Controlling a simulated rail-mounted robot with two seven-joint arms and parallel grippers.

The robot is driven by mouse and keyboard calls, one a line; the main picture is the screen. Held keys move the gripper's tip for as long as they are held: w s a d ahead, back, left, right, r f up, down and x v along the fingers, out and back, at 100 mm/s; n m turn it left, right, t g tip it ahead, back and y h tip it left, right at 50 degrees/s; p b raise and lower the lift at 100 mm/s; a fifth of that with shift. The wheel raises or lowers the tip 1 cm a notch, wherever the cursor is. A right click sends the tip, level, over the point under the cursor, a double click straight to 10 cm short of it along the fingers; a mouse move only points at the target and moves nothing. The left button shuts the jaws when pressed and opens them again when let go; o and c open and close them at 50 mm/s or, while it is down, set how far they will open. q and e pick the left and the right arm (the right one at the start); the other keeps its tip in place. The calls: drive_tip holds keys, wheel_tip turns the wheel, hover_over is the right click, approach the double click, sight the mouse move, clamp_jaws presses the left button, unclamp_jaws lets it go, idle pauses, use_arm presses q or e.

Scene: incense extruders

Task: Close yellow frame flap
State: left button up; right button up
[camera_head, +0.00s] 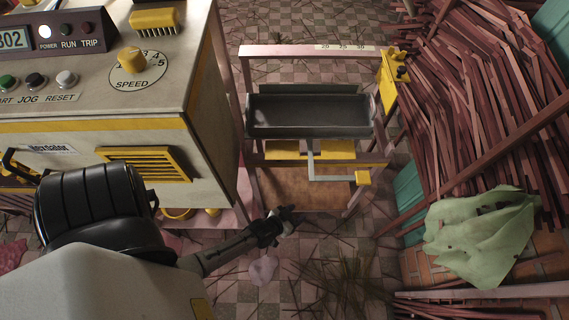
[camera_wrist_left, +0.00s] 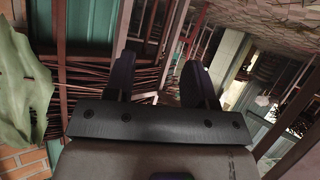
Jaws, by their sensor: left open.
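A pinkish metal frame (camera_head: 285,50) with a number scale on its top bar stands right of the machine. More yellow plate (camera_head: 338,150) shows below the dark tray (camera_head: 308,116) in the frame. My left gripper (camera_head: 285,219) is low in front of the frame, apart from all yellow parts. In the left wrist view the fingers (camera_wrist_left: 160,80) are apart with nothing between them. No yellow flap shows in that view. My right gripper is out of view.
The control cabinet (camera_head: 190,100) fills the left. A grey crank with a yellow grip (camera_head: 362,177) juts from below the tray. Reddish sticks (camera_head: 490,100) and a green cloth (camera_head: 480,235) lie at the right. The checkered floor (camera_head: 230,285) before the frame has scattered straws.

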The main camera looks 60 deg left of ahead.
use_arm(q)
drive_tip(key=s+a+r+n+t+y, duration=0.2)
drive_tip(key=s+r+n+t+y, duration=0.15)
drive_tip(key=r+y, duration=0.4)
drive_tip(key=s+a+r+n+t+y, duration=0.2)
drive_tip(key=s+r+t+y, duration=0.35)
drive_tip(key=y, duration=0.25)
drive_tip(key=x, duration=1.4)
drive_tip(key=shift+w+a+m, duration=0.2)
drive_tip(key=shift+w+m, duration=0.1)
drive_tip(key=shift+m, duration=0.05)
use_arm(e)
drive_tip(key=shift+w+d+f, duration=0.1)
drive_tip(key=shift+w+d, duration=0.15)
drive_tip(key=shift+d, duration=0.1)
use_arm(q)
drive_tip(key=shift+r, duration=0.1)
drive_tip(key=shift+c, duration=0.2)
